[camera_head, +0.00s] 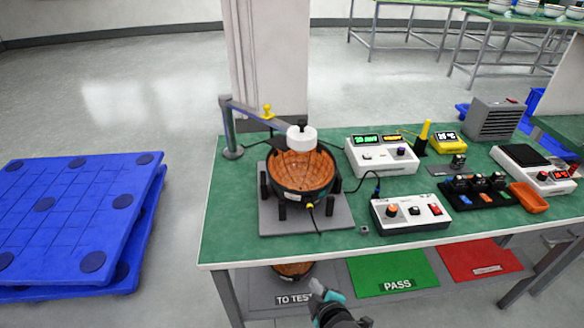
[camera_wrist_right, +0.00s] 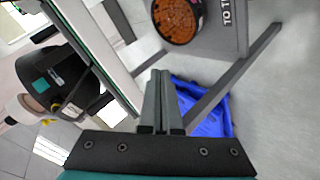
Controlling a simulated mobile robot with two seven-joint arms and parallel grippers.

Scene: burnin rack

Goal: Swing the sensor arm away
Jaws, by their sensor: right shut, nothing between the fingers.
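The sensor arm (camera_head: 262,119) is a grey bar on a post at the bench's back left. A yellow knob (camera_head: 267,112) stands on the bar. My right gripper (camera_head: 317,287) is below the bench's front edge, apart from the sensor arm. In the right wrist view its fingers (camera_wrist_right: 160,75) are together with nothing between them. My left gripper is out of view.
White instrument boxes (camera_head: 382,155) and a control box (camera_head: 410,212) stand right of the unit. Cables run between them. Below the bench, another copper-coloured unit (camera_head: 293,270) sits at the TO TEST area, beside a green PASS area (camera_head: 390,272). Blue pallets (camera_head: 75,215) lie left, on the floor.

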